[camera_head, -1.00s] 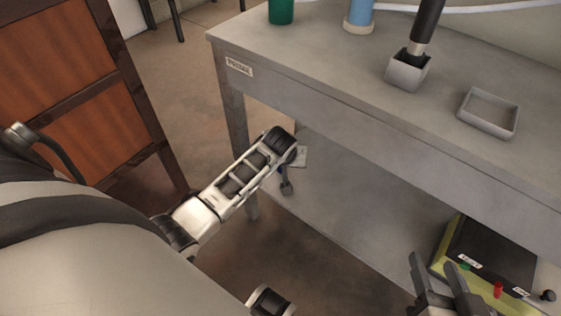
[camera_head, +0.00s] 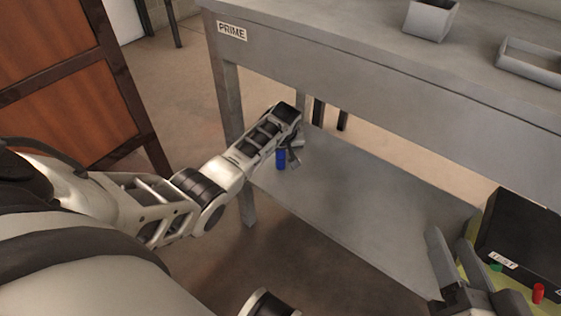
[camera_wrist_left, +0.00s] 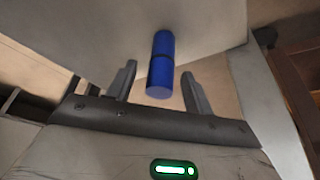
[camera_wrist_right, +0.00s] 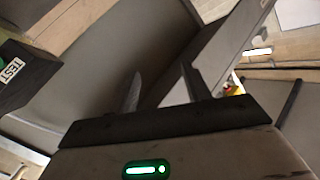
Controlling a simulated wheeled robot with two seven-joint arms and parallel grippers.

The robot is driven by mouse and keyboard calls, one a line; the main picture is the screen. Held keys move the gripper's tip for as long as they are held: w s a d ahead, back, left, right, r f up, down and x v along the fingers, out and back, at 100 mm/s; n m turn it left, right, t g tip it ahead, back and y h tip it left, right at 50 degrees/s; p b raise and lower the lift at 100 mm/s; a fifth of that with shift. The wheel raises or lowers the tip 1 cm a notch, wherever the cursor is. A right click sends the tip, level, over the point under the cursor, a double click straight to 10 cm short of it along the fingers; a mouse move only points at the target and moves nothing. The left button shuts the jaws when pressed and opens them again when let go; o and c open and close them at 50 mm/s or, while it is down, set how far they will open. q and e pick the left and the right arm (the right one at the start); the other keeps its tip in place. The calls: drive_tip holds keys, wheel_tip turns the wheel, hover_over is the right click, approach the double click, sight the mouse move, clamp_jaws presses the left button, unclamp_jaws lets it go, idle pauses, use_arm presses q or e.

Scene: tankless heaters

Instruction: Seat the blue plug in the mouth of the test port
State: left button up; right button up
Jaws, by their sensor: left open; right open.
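The blue plug (camera_head: 281,159) stands upright on the lower shelf, close by my left gripper (camera_head: 294,156). In the left wrist view the blue plug (camera_wrist_left: 160,66) appears between the two spread fingers, which do not visibly close on it. My left gripper is open. The box labelled TEST (camera_head: 528,232) is at the right of the shelf; it also shows in the right wrist view (camera_wrist_right: 28,85). I cannot make out the mouth of the test port. My right gripper (camera_head: 450,244) is open and empty, just left of that box.
The grey bench top marked PRIME (camera_head: 380,75) overhangs the lower shelf (camera_head: 350,200). On it are a grey square cup (camera_head: 430,20) and a shallow tray (camera_head: 530,62). A bench leg (camera_head: 232,140) stands left of my left gripper. The middle of the shelf is clear.

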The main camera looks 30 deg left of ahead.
use_arm(q)
drive_tip(key=shift+c, duration=0.3)
drive_tip(key=c, duration=1)
